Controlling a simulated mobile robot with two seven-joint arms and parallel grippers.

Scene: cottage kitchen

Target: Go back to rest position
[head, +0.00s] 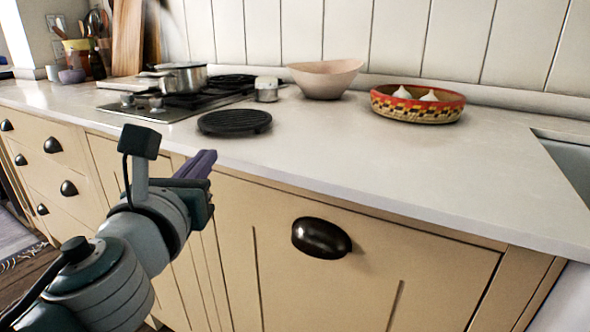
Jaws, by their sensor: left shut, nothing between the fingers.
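My left gripper (203,163) comes in from the lower left, in front of the cream cabinet doors and just below the counter's front edge in the picture. Its purple-grey fingers are shut with nothing between them. The gripper appears apart from the counter and from everything on it. My right gripper is out of view.
The white counter (380,165) holds a gas hob (165,112) with a steel pan (183,76), a black round trivet (234,122), a small pot (266,89), a pink bowl (325,78) and a patterned basket (417,104) with garlic. A drawer handle (321,238) protrudes. Counter front is clear.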

